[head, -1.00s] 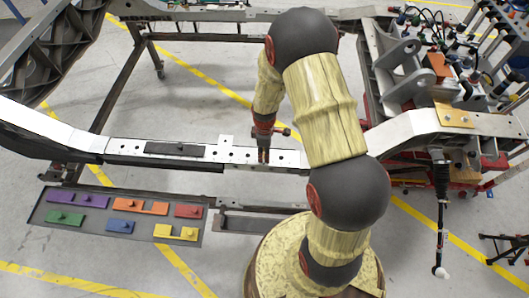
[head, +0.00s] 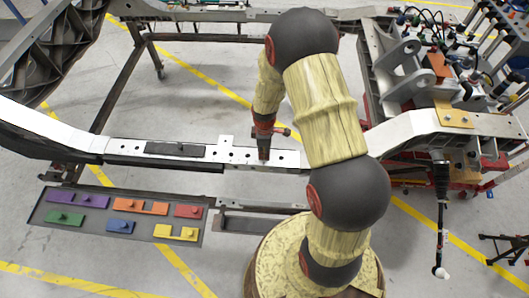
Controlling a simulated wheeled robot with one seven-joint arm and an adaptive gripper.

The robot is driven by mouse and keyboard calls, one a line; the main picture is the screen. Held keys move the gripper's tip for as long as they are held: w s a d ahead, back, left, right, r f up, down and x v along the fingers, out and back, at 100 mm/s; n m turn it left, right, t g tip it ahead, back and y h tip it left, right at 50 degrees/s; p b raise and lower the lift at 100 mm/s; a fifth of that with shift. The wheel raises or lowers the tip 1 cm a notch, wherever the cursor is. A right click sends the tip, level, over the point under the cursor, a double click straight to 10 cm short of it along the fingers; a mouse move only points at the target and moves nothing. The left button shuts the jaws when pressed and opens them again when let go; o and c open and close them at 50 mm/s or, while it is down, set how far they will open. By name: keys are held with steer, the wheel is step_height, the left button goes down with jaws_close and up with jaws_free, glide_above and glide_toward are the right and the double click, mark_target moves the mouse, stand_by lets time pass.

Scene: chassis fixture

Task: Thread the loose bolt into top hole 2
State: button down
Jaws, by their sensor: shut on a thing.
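My gripper (head: 263,157) points down at the top face of the white chassis rail (head: 215,163), right of its raised tab. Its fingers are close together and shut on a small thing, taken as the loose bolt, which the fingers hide. Small dark holes show in the rail's top face, several left of my gripper and one to its right (head: 284,156). I cannot tell which is top hole 2, or whether the bolt touches the rail.
A dark plate (head: 176,150) lies on the rail to the left. A grey tray (head: 195,239) with several coloured blocks, among them a purple one (head: 92,201) and a yellow one (head: 183,234), is in front. Machinery with cables and an orange plate (head: 455,116) stands at the right.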

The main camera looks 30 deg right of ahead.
steer(key=shift+s+f, duration=0.1)
steer(key=shift+s, duration=0.05)
steer(key=m, duration=0.3)
steer(key=shift+f+m, duration=0.1)
steer(key=shift+m, duration=0.3)
steer(key=m, duration=0.3)
steer(key=shift+m, duration=0.4)
steer(key=m, duration=0.4)
steer(key=shift+s+f+p, duration=0.1)
steer(key=shift+p, duration=0.2)
steer(key=shift+m, duration=0.5)
steer(key=shift+s+f+m, duration=0.1)
steer(key=shift+f+m, duration=0.05)
steer(key=shift+m, duration=1.25)
steer(key=c, duration=1.7)
jaws_free()
steer(key=shift+c, duration=0.2)
